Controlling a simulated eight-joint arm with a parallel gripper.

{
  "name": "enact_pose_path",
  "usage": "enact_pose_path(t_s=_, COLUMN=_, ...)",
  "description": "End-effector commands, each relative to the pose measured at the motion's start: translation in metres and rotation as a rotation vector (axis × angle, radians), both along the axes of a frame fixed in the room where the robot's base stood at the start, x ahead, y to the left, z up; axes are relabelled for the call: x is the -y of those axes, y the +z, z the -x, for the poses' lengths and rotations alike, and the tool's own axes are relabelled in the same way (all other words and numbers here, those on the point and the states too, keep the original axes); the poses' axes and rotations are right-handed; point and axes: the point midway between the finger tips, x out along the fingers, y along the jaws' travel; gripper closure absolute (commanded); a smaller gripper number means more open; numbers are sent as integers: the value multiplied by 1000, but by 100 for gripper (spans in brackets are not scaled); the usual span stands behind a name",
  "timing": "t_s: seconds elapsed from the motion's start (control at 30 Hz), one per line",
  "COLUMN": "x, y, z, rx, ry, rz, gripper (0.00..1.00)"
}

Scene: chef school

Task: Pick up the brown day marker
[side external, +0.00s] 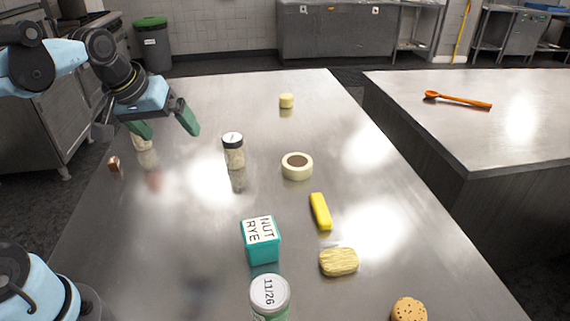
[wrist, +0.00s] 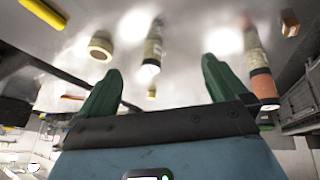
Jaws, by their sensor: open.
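A small brown block (side external: 113,164), which looks like the brown day marker, stands near the left edge of the steel table in the side view. In the wrist view it shows at the top right (wrist: 290,23). My gripper (side external: 168,125) is open and empty, with green fingers apart, above the table to the right of the block and farther from the camera. In the wrist view the brown block lies outside the space between my fingers (wrist: 162,68), beyond the right finger.
A jar with a pinkish-brown lid (wrist: 262,82) is close to the right finger; my gripper partly hides it in the side view (side external: 143,145). A black-lidded jar (side external: 234,155) and a tape roll (side external: 297,174) stand right of my gripper.

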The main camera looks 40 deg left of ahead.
Motion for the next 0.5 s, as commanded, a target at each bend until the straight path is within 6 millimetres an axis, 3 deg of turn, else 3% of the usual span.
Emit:
enact_pose_path(t_s=0.1, x=33, y=-23, z=17, rx=52, ry=-224, rz=-82, gripper=0)
enact_pose_path(t_s=0.3, x=60, y=-45, z=32, rx=109, ry=-440, rz=-171, gripper=0)
enact_pose_path(t_s=0.5, x=64, y=-50, z=35, rx=122, ry=-486, rz=-193, gripper=29)
